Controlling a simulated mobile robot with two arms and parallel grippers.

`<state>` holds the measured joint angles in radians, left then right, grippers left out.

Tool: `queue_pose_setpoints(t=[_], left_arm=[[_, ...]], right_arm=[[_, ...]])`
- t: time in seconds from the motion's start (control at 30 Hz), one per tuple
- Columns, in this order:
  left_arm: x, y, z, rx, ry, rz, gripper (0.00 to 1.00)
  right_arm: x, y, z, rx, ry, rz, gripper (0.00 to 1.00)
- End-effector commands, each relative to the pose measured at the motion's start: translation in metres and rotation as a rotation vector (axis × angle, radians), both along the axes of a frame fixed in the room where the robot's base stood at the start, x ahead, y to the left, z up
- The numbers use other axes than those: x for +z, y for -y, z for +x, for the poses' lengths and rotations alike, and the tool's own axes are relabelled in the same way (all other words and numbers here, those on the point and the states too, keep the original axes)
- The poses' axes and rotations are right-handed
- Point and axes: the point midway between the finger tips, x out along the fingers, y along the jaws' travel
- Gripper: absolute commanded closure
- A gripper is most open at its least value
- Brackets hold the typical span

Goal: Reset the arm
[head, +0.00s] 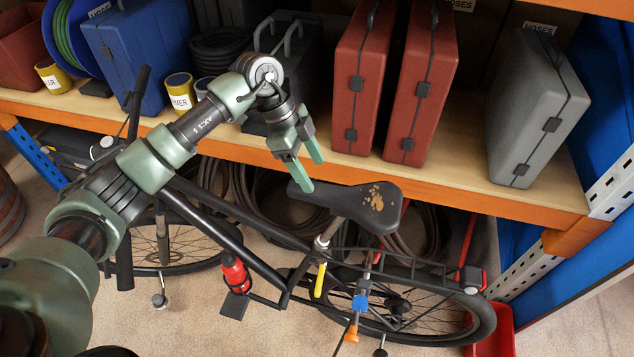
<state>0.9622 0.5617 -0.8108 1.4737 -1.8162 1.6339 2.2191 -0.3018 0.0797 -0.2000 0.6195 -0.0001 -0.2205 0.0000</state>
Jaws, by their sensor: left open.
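My left arm reaches in from the left. Its gripper (312,174) has green fingers that are apart and empty, pointing down. In the picture it lies just above the nose of a bicycle saddle (352,202); whether it touches the saddle, I cannot tell. My right gripper is not in view.
A black bicycle (240,240) with a red bottle (235,273) stands before an orange-edged shelf (470,188). The shelf carries red cases (424,85), a grey case (537,110), a blue case (126,50) and yellow tins (180,92). The floor in front is partly clear.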

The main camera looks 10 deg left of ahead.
Motion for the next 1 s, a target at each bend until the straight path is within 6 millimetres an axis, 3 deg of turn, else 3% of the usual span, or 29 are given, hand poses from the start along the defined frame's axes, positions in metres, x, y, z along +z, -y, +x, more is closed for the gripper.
queue_pose_setpoints(t=[0.2,0.7,0.77,0.87,0.93,1.0], left_arm=[[0.014,-0.006,0.000,0.000,0.000,0.000,0.35],[0.014,-0.001,-0.001,-0.011,0.004,-0.017,0.35],[0.013,0.012,-0.004,-0.036,0.018,-0.063,0.35],[0.014,0.055,-0.013,-0.118,0.077,-0.230,0.35],[0.025,0.098,-0.023,-0.179,0.154,-0.422,0.35],[0.050,0.143,-0.036,-0.213,0.263,-0.665,0.35]], right_arm=[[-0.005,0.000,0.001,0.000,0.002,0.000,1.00],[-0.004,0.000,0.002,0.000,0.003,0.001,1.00],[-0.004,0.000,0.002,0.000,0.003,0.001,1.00],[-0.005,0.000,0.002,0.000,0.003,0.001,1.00],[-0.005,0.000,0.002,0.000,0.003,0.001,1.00],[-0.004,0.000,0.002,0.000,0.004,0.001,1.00]])
